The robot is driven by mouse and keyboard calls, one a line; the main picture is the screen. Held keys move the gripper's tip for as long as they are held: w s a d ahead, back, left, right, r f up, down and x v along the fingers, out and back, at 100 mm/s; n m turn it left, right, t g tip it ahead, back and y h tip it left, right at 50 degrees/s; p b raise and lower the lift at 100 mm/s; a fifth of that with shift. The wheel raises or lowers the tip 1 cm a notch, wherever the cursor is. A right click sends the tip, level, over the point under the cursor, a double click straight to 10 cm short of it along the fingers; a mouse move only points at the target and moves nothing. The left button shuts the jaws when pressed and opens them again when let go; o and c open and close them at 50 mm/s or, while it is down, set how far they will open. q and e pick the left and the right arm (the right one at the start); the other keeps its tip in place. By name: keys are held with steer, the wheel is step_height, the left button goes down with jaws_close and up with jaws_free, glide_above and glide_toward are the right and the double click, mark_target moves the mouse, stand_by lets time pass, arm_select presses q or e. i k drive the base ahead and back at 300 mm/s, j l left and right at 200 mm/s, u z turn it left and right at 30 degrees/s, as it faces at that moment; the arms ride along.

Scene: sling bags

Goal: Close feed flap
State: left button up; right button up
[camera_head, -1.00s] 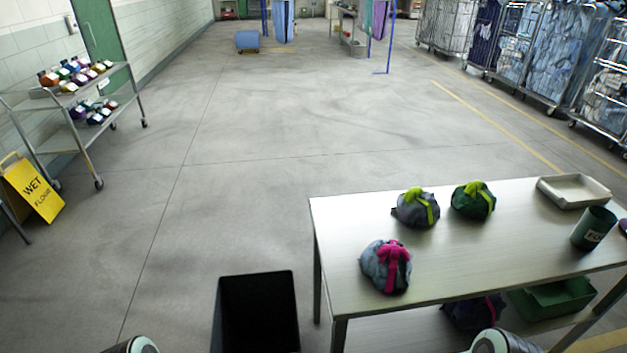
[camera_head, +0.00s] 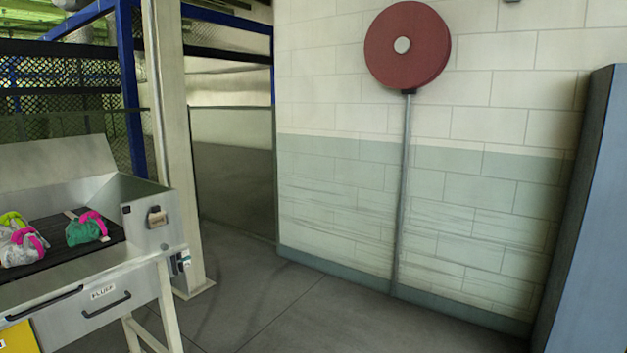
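A metal feed station (camera_head: 138,189) stands at the left edge, partly cut off by the frame. A pale metal panel (camera_head: 58,170) stands raised and leaning back behind its open tray; it looks like the feed flap, but I cannot be sure. On the dark tray bed (camera_head: 62,228) lie sling bags: a green one with a pink strap (camera_head: 84,231) and pale grey ones (camera_head: 18,250) with pink and lime straps. Neither gripper is in view.
A labelled drawer (camera_head: 103,295) with a dark handle is on the station's front. A pale post (camera_head: 172,130) stands just behind it. A red disc (camera_head: 407,75) on a pole is by the block wall. A blue-grey panel (camera_head: 585,215) borders the right. The floor between is clear.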

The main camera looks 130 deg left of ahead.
mark_target(18, 295)
steer(key=u, duration=5.15)
steer(key=i+u, duration=0.1)
steer(key=u, duration=0.35)
